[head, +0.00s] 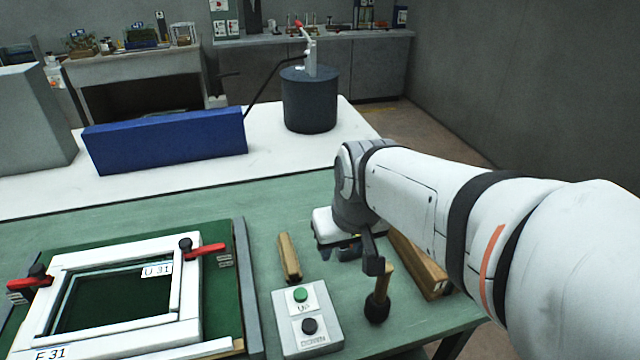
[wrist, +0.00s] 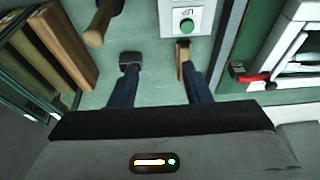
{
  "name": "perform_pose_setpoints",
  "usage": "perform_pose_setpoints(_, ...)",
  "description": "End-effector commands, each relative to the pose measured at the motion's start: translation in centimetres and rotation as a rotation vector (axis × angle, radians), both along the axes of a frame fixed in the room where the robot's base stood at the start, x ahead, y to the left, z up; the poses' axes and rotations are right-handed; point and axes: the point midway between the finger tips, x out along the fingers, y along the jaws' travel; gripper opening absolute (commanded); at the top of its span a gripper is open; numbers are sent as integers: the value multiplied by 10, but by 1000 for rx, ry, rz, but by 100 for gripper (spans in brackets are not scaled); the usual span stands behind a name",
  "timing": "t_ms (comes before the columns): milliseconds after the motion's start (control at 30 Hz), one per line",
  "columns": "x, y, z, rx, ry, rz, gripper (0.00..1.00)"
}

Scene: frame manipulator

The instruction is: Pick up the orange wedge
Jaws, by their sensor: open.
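The wedge (head: 289,258) is a small, narrow orange-tan wooden piece lying on the green tabletop, just behind the control box. In the wrist view the wedge (wrist: 182,60) shows close by the tip of the right-hand finger. I cannot tell whether they touch. My gripper (head: 343,250) points down over the table, to the right of the wedge in the head view. Its two blue fingers (wrist: 158,75) are spread apart in the wrist view, with nothing held between them.
The grey control box (head: 308,325) with green and black buttons stands in front of the wedge. A mallet (head: 377,307) and long wooden blocks (head: 424,272) are to the right. A white frame (head: 70,275) with red clamps lies at left.

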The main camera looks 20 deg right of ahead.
Motion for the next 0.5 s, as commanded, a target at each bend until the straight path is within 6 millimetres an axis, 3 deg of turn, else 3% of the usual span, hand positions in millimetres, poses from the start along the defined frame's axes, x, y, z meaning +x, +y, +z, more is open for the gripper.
perform_pose_setpoints(100, 53, -22, -10, 6, -18, -8, 44)
perform_pose_setpoints(300, 128, -66, -27, 3, -61, -10, 44)
perform_pose_setpoints(500, 165, -94, -39, -5, -89, -13, 44)
